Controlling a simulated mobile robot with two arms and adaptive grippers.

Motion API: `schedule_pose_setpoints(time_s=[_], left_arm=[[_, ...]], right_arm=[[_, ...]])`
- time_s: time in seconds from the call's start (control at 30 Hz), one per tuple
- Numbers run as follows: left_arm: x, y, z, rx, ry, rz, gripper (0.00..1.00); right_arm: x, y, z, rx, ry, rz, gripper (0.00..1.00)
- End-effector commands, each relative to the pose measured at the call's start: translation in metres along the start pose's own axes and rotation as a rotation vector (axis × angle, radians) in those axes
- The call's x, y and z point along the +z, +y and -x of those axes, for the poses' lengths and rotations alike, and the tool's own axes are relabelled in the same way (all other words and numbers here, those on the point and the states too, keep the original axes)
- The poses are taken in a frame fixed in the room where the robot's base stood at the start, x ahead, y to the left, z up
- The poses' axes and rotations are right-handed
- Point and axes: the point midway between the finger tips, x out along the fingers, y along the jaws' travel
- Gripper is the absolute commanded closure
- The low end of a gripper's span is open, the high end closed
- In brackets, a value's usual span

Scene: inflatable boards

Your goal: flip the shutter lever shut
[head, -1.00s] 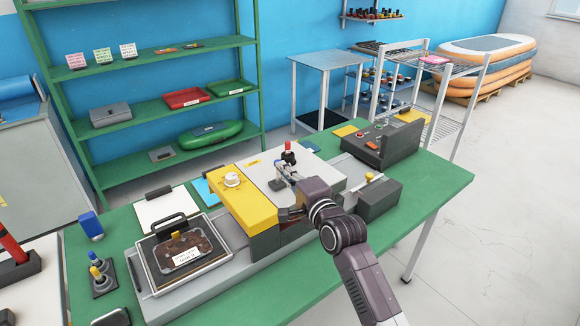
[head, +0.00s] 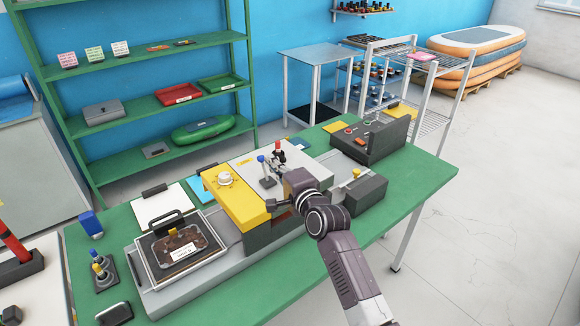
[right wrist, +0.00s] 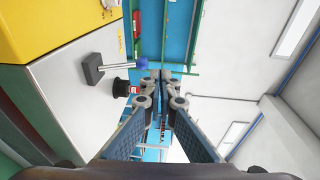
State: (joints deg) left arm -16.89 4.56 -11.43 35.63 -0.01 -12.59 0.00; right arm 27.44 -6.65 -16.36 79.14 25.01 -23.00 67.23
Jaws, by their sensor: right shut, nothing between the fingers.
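A lever with a blue knob (head: 262,159) and a thin metal rod stands on a dark base on the pale top of the machine (head: 240,160). It leans slightly left in the head view. In the right wrist view the lever (right wrist: 140,62) shows to the left of my fingers, apart from them. My right gripper (head: 277,168) is shut and empty, just right of the lever; its fingertips (right wrist: 164,78) meet in the wrist view. A red-knobbed black part (head: 278,146) stands just behind. My left gripper is not in view.
A yellow housing (head: 222,200) with a white dial stands left of the lever. A framed dark plate (head: 180,250) lies at the machine's left end. A dark control box (head: 372,140) stands at the right. Green table (head: 415,180) is clear at the right edge.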

Motion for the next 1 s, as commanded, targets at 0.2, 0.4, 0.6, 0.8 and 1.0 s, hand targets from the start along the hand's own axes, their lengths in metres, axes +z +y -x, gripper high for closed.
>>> schedule_pose_setpoints(time_s=[0.2,0.4,0.6,0.8,1.0], left_arm=[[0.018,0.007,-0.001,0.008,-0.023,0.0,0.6],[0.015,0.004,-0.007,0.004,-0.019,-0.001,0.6],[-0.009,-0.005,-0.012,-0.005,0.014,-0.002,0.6],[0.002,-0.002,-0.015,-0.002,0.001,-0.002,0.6],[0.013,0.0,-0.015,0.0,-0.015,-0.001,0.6]], right_arm=[[0.001,-0.01,0.02,-0.001,0.0,-0.002,1.0],[0.001,-0.022,0.044,-0.003,0.0,-0.002,1.0],[0.002,-0.035,0.07,-0.002,0.0,-0.001,1.0],[0.002,-0.043,0.085,0.0,0.0,-0.001,1.0],[0.002,-0.046,0.09,0.001,0.0,-0.001,1.0]])
